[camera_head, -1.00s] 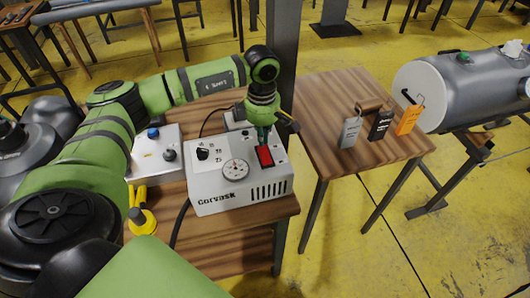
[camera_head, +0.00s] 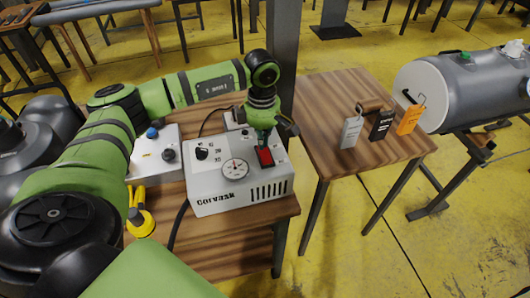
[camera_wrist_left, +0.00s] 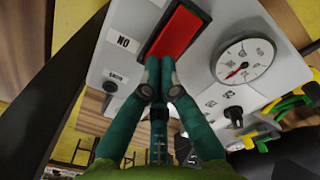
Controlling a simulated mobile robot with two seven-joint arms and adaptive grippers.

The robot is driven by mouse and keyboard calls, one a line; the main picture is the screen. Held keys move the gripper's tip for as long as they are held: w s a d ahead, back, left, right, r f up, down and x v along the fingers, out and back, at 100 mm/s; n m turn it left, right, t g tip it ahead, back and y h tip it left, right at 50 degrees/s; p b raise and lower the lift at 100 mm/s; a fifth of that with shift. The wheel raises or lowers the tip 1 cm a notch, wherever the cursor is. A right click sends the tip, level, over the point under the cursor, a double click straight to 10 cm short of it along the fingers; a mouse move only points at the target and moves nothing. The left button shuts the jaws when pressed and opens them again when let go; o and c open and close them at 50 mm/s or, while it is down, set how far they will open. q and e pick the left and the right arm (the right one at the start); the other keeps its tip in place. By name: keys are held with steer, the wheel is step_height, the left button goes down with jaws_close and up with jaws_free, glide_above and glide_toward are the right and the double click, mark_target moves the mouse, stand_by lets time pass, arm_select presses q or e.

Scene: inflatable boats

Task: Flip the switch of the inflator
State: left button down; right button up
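The inflator (camera_head: 215,185) is a pale box lettered "Corvask" on the wooden table. Its sloped top carries a round gauge (camera_head: 235,169), a black knob (camera_head: 202,154) and a red rocker switch (camera_head: 265,157). My left gripper (camera_head: 263,145) points down at the switch, and its fingers hide part of it. In the left wrist view, the gripper (camera_wrist_left: 160,62) has its fingertips together, with nothing between them, at the near end of the red switch (camera_wrist_left: 180,32). I cannot tell whether they touch it. The gauge (camera_wrist_left: 243,62) lies to the right there. My right gripper is out of view.
Another control box (camera_head: 155,160) and a yellow hose fitting (camera_head: 141,220) are left of the inflator. A dark post (camera_head: 283,50) stands behind it. A second wooden table (camera_head: 340,90) holds grey, black and orange tags. A grey cylinder (camera_head: 460,90) is at the right.

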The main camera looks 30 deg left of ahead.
arm_select(q)
steer(key=shift+f+b, duration=0.35)
steer(key=shift+f, duration=0.1)
steer(key=shift+r+p, duration=2.15)
steer(key=shift+r, duration=1.4)
